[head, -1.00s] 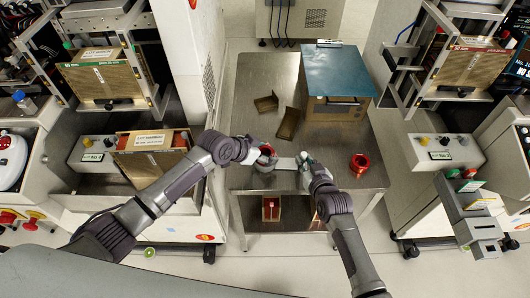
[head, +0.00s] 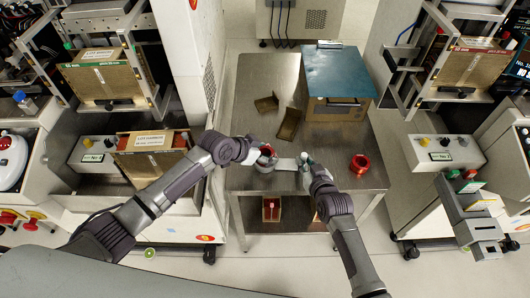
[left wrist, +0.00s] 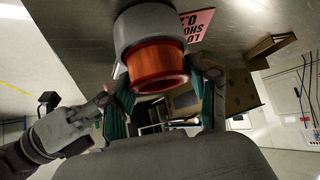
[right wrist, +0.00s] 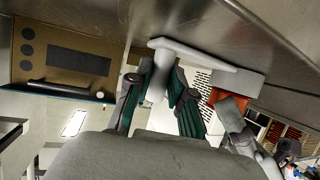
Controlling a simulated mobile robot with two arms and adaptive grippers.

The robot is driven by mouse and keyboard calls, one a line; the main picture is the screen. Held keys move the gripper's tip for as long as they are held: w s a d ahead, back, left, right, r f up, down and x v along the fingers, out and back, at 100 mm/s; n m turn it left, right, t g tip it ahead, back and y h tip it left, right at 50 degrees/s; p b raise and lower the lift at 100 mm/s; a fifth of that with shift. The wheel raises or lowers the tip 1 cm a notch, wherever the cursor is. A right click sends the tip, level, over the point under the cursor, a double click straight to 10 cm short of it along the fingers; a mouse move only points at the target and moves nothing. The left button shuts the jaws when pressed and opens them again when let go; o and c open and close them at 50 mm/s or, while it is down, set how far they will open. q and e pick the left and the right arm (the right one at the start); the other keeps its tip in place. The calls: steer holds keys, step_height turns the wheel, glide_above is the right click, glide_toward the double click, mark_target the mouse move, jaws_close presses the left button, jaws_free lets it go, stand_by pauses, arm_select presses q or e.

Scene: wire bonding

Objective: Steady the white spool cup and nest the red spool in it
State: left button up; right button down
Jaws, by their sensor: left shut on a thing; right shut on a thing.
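The white spool cup (head: 264,167) stands on the steel table's front left part, its flat handle bar (head: 286,164) reaching right. My right gripper (head: 304,165) is shut on the upright grip (right wrist: 160,82) of that handle, clear in the right wrist view. My left gripper (left wrist: 160,92) is shut on the red spool (left wrist: 157,62), one finger on each side. The spool is in line with the cup (left wrist: 146,26) at its mouth, with its red winding and rim still showing outside. How deep it sits inside is hidden.
Another red spool (head: 360,164) stands on the table at the right. Two brown angled pieces (head: 289,123) lie behind the cup. A teal-topped box (head: 337,78) fills the back right. A pink label (left wrist: 196,24) lies on the table by the cup. The table's front edge is close.

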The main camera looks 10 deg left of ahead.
arm_select(q)
steer(key=shift+f, duration=0.55)
steer(key=shift+r, duration=0.15)
steer(key=shift+r, duration=0.35)
stand_by(0.5)
steer(key=shift+d, duration=0.1)
steer(key=shift+f, duration=0.45)
stand_by(1.1)
steer(key=shift+s+r, duration=0.1)
steer(key=shift+r, duration=0.05)
steer(key=shift+r, duration=0.35)
